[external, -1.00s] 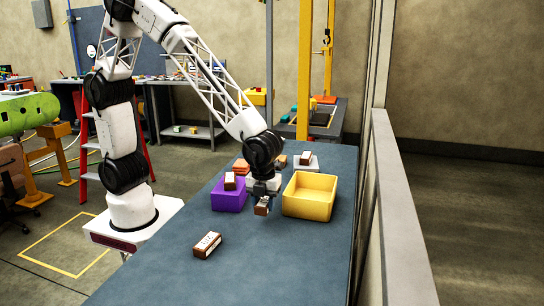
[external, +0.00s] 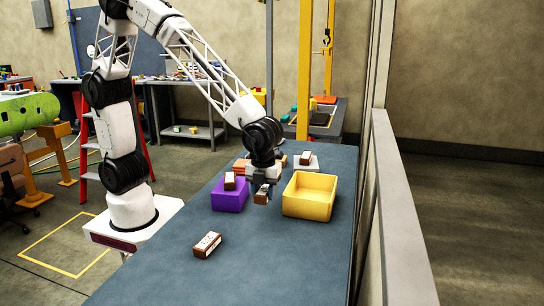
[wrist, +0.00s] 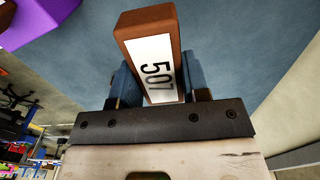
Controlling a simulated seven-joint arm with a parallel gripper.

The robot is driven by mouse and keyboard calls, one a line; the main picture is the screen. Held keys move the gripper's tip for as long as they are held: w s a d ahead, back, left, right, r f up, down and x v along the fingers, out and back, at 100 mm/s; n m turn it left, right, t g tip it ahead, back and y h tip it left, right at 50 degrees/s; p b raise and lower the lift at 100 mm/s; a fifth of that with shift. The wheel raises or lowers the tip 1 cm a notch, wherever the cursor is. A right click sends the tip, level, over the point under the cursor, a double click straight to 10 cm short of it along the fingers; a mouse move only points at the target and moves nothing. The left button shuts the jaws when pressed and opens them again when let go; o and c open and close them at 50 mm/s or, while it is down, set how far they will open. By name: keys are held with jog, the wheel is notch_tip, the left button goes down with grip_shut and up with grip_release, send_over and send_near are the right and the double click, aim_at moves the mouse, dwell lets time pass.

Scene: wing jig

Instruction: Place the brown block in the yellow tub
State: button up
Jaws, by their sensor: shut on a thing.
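My gripper (external: 262,190) is shut on a brown block (external: 261,195) with a white label. It holds the block above the table, between the purple box and the yellow tub. In the wrist view the brown block (wrist: 150,60) sits between the fingers, and its label reads 507. The yellow tub (external: 308,208) stands just right of my gripper and looks empty from here. Another brown block (external: 207,245) with a white label lies on the table at the front left.
The purple box (external: 228,202), left of my gripper, has a brown block (external: 230,181) on it. Behind my gripper are an orange thing (external: 241,165) and a white box (external: 308,165) with a brown block (external: 306,158). The table's front (external: 290,265) is clear.

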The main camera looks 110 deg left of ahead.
jog(key=shift+a, duration=0.1)
send_near(311, 198)
jog(key=d+r, duration=0.2)
jog(key=d, duration=0.1)
jog(key=d+r, duration=0.1)
jog(key=shift+w+d, duration=0.2)
jog(key=shift+w, duration=0.05)
jog(key=shift+f, duration=0.15)
jog(key=shift+f, duration=3)
jog(key=shift+f, duration=1.9)
jog(key=o, duration=0.9)
jog(key=shift+f, duration=0.15)
jog(key=shift+o, duration=0.2)
